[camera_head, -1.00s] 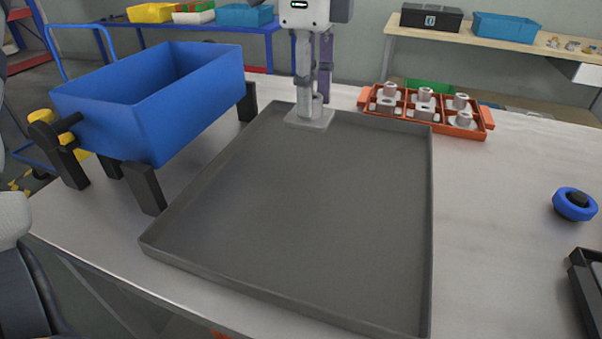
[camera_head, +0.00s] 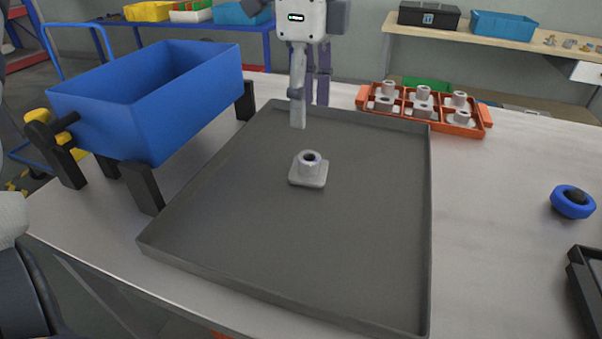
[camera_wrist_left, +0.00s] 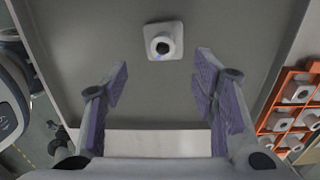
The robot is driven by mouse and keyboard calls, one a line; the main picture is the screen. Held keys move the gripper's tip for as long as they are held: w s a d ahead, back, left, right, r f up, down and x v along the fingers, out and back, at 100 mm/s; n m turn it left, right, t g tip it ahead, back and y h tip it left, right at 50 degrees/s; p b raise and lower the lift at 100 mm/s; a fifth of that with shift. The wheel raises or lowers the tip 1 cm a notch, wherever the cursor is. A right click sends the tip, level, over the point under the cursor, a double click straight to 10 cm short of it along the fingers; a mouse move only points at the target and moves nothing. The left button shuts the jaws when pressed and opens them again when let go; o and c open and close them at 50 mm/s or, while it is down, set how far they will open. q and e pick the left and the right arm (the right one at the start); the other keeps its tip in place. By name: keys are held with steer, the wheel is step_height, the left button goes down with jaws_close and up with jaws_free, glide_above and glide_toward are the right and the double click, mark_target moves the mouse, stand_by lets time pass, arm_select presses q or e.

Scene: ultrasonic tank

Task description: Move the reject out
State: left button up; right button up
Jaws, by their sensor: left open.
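A single grey metal part (camera_head: 308,172), a square base with a round hollow boss, stands upright on the dark grey tray (camera_head: 360,240), toward its far half. In the left wrist view the part (camera_wrist_left: 163,42) lies beyond my fingertips, with a bluish tint inside its hole. My left gripper (camera_head: 309,112) is open and empty above the far edge of the tray, apart from the part; its fingers (camera_wrist_left: 162,80) show spread in the wrist view. I cannot tell from its looks whether this part is the reject. My right gripper is not in view.
A blue bin (camera_head: 150,105) on black legs stands left of the tray. An orange divided rack (camera_head: 432,122) with several similar parts is behind right. A blue-and-black round knob (camera_head: 573,202) and a black tray edge (camera_head: 585,290) are at right. The table between is clear.

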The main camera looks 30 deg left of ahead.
arm_select(q)
step_height(320, 180, up, 11)
stand_by(0.5)
